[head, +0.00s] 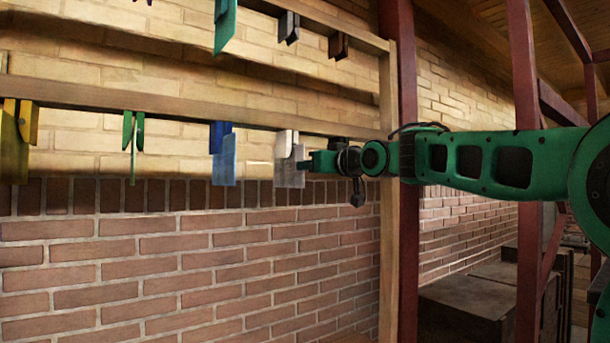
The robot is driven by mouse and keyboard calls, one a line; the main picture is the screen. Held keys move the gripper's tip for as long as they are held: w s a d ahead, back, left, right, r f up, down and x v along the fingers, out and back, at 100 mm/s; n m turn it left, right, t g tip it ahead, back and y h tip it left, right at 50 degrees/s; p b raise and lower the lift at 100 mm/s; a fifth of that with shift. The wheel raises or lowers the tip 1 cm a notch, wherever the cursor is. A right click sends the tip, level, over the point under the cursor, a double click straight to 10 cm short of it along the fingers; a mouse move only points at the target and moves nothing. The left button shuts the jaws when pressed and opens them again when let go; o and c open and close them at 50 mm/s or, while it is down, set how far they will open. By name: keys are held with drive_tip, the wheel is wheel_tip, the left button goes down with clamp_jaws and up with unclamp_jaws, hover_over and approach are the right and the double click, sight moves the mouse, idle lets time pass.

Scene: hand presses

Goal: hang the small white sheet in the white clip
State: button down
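The white clip (286,138) hangs from the lower wooden rail. The small white sheet (288,174) is directly below it, its upper edge overlapping the clip's jaws. I cannot tell whether the clip pinches it. My gripper (308,165) comes in from the right and its tips reach the sheet's right edge. The fingers are small and seen from the side, so I cannot tell whether they are shut on the sheet.
On the same rail (170,104) hang a yellow clip (18,128), a green clip (133,132) and a blue clip (218,136) with a light blue sheet (224,165). More clips hang above. A wooden post (389,210) stands right of the sheet. Brick wall lies behind.

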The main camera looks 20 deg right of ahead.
drive_tip(key=shift+r, duration=0.4)
idle(0.3)
drive_tip(key=c, duration=1.7)
unclamp_jaws()
drive_tip(key=shift+s, duration=0.1)
drive_tip(key=shift+v, duration=3.45)
